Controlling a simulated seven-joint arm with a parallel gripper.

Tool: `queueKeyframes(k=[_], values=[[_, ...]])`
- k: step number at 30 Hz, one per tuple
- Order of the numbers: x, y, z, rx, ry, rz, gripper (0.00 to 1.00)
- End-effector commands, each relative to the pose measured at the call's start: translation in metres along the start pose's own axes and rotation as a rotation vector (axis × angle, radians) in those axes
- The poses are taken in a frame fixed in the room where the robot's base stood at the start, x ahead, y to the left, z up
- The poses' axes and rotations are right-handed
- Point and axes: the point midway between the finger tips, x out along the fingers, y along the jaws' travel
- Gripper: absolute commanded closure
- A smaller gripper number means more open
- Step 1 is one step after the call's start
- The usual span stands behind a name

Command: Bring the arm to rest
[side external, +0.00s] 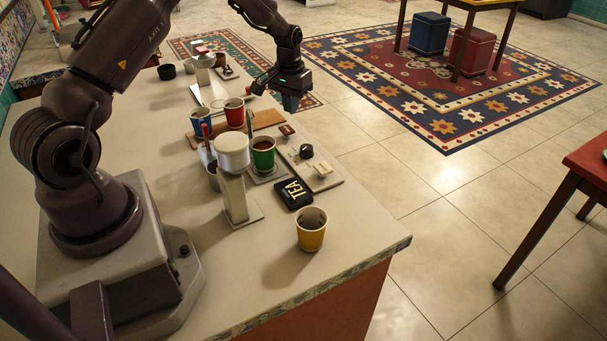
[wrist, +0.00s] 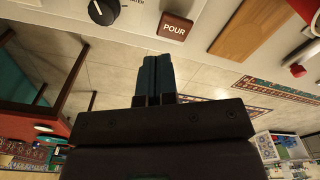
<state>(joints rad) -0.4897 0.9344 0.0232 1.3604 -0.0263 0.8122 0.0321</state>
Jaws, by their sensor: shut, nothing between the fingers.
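My gripper (side external: 291,101) hangs at the far edge of the counter (side external: 180,250) in the side view, past the red cup (side external: 234,113), clear of the cups. In the wrist view my gripper (wrist: 157,62) has its fingers together with nothing between them. A brown button marked POUR (wrist: 176,27) and a black knob (wrist: 103,11) show at the top of the wrist view. The red cup, a blue cup (side external: 201,123), a green cup with dark liquid (side external: 263,154) and a yellow cup (side external: 311,229) stand upright on the counter.
A white-topped dispenser (side external: 233,155) stands mid-counter beside the green cup. A black TEA box (side external: 293,194) lies near a panel with a knob (side external: 306,152). Open floor is right of the counter.

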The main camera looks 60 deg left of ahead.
Motion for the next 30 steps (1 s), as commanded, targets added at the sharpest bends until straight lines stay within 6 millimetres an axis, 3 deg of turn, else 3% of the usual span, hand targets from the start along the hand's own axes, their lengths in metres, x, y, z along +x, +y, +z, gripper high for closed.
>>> queueKeyframes(k=[1, 6, 11, 15, 22, 27, 30], values=[[-0.029, 0.013, 0.002, 0.024, 0.029, 0.003, 1.00], [-0.114, 0.052, 0.033, 0.103, 0.102, 0.013, 1.00], [-0.181, 0.082, 0.080, 0.179, 0.173, 0.028, 1.00], [-0.225, 0.099, 0.131, 0.245, 0.233, 0.044, 1.00], [-0.267, 0.110, 0.222, 0.353, 0.333, 0.079, 1.00], [-0.273, 0.107, 0.281, 0.422, 0.397, 0.105, 1.00], [-0.270, 0.104, 0.304, 0.451, 0.424, 0.117, 1.00]])
